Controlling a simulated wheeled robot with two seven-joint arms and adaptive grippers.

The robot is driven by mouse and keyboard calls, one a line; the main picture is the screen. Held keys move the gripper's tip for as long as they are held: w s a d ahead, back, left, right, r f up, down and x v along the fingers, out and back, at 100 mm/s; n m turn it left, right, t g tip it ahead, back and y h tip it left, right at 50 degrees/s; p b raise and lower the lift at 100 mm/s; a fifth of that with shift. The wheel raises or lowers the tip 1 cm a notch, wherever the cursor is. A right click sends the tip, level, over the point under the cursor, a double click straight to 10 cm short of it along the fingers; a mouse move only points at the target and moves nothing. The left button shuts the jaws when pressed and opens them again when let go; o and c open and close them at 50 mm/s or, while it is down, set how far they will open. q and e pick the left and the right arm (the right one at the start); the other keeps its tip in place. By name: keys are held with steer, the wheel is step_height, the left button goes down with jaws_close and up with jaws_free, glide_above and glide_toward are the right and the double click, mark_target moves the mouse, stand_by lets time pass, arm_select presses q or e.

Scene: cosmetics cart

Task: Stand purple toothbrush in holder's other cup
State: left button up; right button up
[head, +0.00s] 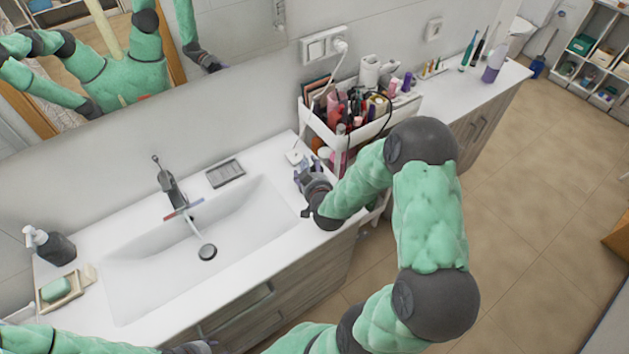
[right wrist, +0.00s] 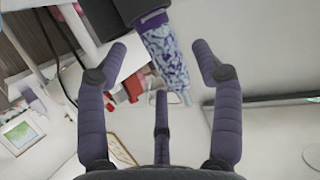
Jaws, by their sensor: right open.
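My right gripper (head: 312,180) is over the right end of the white sink counter, beside the cart. In the right wrist view its purple padded fingers (right wrist: 165,75) are spread apart. A cylinder with a purple-and-white pattern and a dark purple end (right wrist: 165,52) shows between and beyond the fingers; I cannot tell whether it is the purple toothbrush, and the fingers do not close on it. A small white item (head: 296,157) sits on the counter by the gripper; I cannot tell whether it is the holder. Part of my left gripper (head: 190,347) shows at the bottom edge, its jaws unclear.
A white cart (head: 345,135) crowded with cosmetics stands right of the gripper, against the wall. The sink basin (head: 240,225) is open and empty to the left. A faucet (head: 170,185), a grey soap dish (head: 226,173) and a dark soap bottle (head: 55,247) stand on the counter.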

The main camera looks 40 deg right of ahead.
steer(key=v, duration=0.8)
steer(key=shift+r, duration=0.2)
steer(key=shift+s, duration=0.1)
stand_by(0.6)
